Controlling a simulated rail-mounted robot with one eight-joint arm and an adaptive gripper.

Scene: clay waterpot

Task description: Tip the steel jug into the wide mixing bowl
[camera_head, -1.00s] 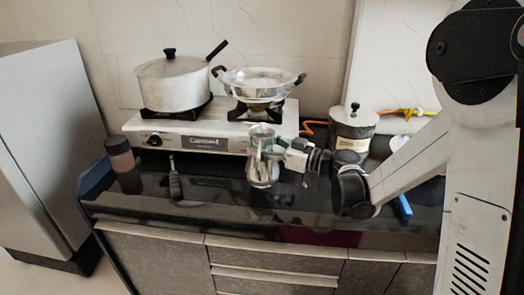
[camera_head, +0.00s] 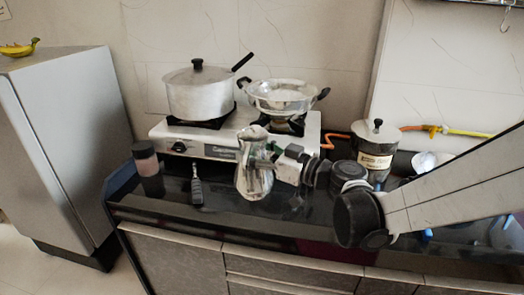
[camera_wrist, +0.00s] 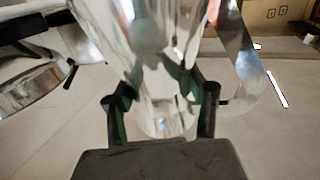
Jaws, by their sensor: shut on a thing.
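The steel jug (camera_head: 252,178) is a shiny, tall vessel in front of the stove in the head view, roughly upright and held above the counter. My gripper (camera_head: 278,160) comes from the right and is shut on it. In the wrist view the jug (camera_wrist: 150,30) stands between the two fingers of my gripper (camera_wrist: 158,95), with its curved handle at the right. The wide bowl (camera_head: 282,98), shiny steel with two dark handles, sits on the right burner, behind and above the jug in the picture. Its contents and the jug's inside are not clear.
A lidded pot (camera_head: 200,95) stands on the left burner of the white stove (camera_head: 222,140). A lidded canister (camera_head: 375,150) and white bowl (camera_head: 428,162) are at the right.

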